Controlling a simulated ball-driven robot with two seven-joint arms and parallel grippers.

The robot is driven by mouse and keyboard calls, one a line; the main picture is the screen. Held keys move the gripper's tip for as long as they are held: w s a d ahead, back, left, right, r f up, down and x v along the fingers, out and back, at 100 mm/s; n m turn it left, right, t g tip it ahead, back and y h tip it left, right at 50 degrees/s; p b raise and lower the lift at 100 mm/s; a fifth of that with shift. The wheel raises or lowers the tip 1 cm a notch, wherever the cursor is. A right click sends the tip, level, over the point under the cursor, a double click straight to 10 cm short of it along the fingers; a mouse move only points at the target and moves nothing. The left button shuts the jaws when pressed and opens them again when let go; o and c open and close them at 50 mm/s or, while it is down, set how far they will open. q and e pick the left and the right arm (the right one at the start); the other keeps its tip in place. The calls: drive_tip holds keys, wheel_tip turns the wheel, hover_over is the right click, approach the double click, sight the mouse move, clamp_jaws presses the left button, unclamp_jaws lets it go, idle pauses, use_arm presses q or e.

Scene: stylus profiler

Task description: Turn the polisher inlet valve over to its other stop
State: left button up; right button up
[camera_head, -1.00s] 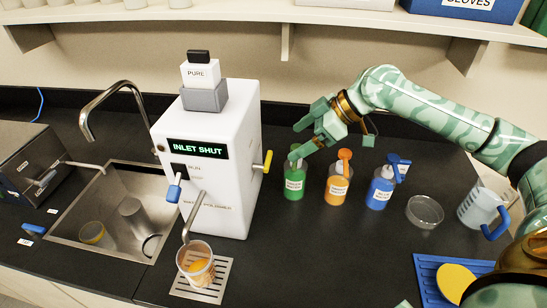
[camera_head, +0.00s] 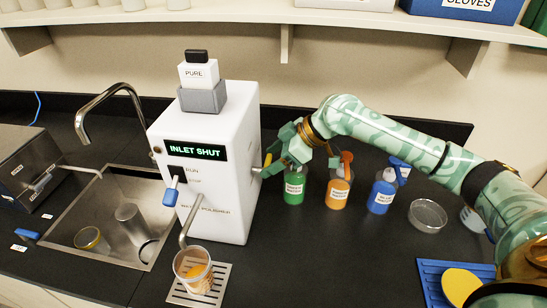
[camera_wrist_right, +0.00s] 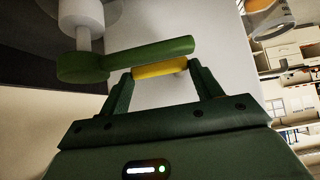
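The white polisher (camera_head: 225,150) stands left of centre in the head view; its display (camera_head: 197,150) reads INLET SHUT. The yellow-handled inlet valve lever (camera_head: 267,161) is on its right side, tilted up. My right gripper (camera_head: 275,160) is at this lever. In the wrist view, the yellow handle (camera_wrist_right: 160,69) lies between the two widely spread fingertips (camera_wrist_right: 160,72), which do not look closed on it. My left gripper is out of view.
Green (camera_head: 294,186), orange (camera_head: 338,188) and blue (camera_head: 381,192) bottles stand right of the polisher, the green one just below my right gripper. A glass dish (camera_head: 427,215) is further right. A blue-handled lever (camera_head: 171,192) and a beaker (camera_head: 193,270) are at the polisher's front.

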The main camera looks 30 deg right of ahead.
drive_tip(key=shift+s+r+t+p, duration=0.1)
drive_tip(key=shift+r+t+p, duration=0.2)
drive_tip(key=shift+p, duration=0.5)
drive_tip(key=shift+s+a+f+n+t+h+b, duration=0.15)
drive_tip(key=shift+s+a+n+t+h, duration=0.5)
drive_tip(key=shift+n+t, duration=1.1)
drive_tip(key=shift+s+a+f+n+t+h+b, duration=0.1)
drive_tip(key=shift+s+a+n+t+h, duration=0.35)
drive_tip(key=shift+n+t+h, duration=1.2)
drive_tip(key=shift+s+a+f+n+t+b, duration=0.25)
drive_tip(key=shift+s+n+t, duration=0.65)
drive_tip(key=shift+t, duration=1.6)
drive_tip(key=shift+w+a+r+n, duration=0.1)
drive_tip(key=shift+w+r+n, duration=0.1)
drive_tip(key=shift+n, duration=0.1)
drive_tip(key=o, duration=1)
